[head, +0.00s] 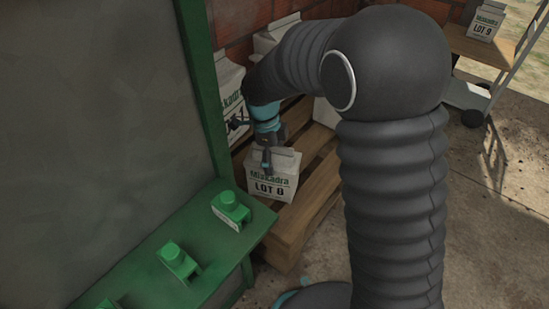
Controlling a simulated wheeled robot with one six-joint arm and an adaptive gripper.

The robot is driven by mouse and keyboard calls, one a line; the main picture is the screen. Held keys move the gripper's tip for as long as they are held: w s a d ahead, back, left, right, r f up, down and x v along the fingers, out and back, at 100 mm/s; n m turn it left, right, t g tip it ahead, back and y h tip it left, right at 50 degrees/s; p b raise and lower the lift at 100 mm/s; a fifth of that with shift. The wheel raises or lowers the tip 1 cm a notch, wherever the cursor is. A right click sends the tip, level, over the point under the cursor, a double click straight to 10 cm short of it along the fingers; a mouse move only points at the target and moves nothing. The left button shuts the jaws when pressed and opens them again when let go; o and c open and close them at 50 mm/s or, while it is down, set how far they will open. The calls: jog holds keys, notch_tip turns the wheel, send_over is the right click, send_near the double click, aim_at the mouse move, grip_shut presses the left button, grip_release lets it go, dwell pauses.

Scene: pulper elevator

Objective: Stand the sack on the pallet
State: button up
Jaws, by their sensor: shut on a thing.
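A white sack (272,183) printed "Miskadra LOT 0" or a similar lot number is upright at the near end of the wooden pallet (316,197). My gripper (266,160) is at the top of this sack, shut on its folded top edge. The sack's base appears to be at the pallet's boards, but I cannot tell whether it rests on them. Other white sacks stand farther back on the pallet, one at the left (231,88) and others partly hidden behind my arm.
A brick wall (238,22) is behind the pallet. At the upper right, a cart (470,48) carries another sack (487,20). Concrete floor (500,230) is clear at right.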

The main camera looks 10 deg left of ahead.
jog(key=shift+f, duration=0.1)
jog(key=o, duration=1.6)
jog(key=shift+c, duration=0.2)
